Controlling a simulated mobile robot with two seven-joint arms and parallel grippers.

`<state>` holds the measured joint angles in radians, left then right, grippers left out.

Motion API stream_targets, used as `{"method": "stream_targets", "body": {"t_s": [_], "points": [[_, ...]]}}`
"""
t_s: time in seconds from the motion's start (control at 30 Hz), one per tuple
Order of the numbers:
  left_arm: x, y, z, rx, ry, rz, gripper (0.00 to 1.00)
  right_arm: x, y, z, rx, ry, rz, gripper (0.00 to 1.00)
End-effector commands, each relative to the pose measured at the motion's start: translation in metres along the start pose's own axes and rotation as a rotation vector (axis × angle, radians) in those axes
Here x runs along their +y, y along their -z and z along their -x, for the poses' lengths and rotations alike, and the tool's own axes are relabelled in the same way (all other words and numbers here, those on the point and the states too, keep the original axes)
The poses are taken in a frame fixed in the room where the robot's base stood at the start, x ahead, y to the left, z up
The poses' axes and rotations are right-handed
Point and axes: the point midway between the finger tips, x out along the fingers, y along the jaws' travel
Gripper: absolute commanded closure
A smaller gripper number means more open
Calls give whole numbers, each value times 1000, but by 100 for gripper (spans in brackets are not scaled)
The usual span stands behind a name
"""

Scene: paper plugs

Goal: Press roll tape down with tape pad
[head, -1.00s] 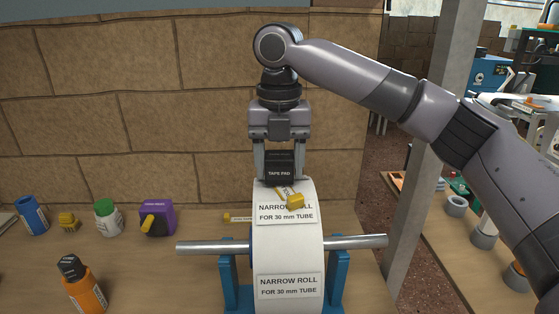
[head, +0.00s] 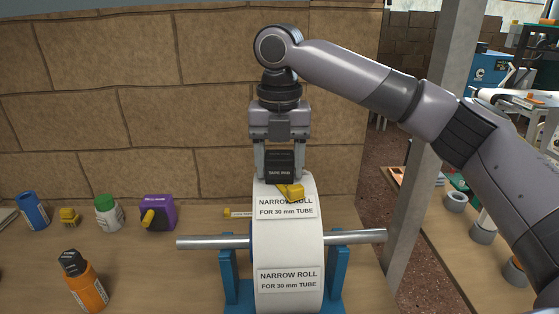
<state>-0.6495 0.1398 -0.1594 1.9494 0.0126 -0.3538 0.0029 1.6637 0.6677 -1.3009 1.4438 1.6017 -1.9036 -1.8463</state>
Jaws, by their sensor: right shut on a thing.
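The white paper roll (head: 292,238) is labelled "NARROW ROLL FOR 30 mm TUBE" and sits on a metal tube (head: 205,243) across a blue stand (head: 229,278). The yellow roll tape (head: 291,192) lies on the upper front of the roll, partly covered by the pad. My right gripper (head: 279,168) points down over the roll's top, shut on the black tape pad (head: 280,172). The pad is at the roll's top, right behind the yellow piece; I cannot tell how firmly it touches. My left gripper is not in view.
A blue can (head: 34,211), a yellow piece (head: 69,216), a green-capped bottle (head: 108,215), a purple box (head: 158,213) and an orange bottle (head: 86,288) stand on the table's left. A brick wall (head: 130,100) rises behind. A grey post (head: 425,150) stands right.

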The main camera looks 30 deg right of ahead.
Motion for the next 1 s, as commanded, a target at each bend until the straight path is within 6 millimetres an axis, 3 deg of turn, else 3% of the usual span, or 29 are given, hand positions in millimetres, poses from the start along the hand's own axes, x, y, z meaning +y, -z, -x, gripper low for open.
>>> {"method": "stream_targets", "body": {"t_s": [0.43,1.0], "points": [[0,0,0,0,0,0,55,0,0,1,3,3,1,67],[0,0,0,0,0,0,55,0,0,48,1,1,1,67]]}}
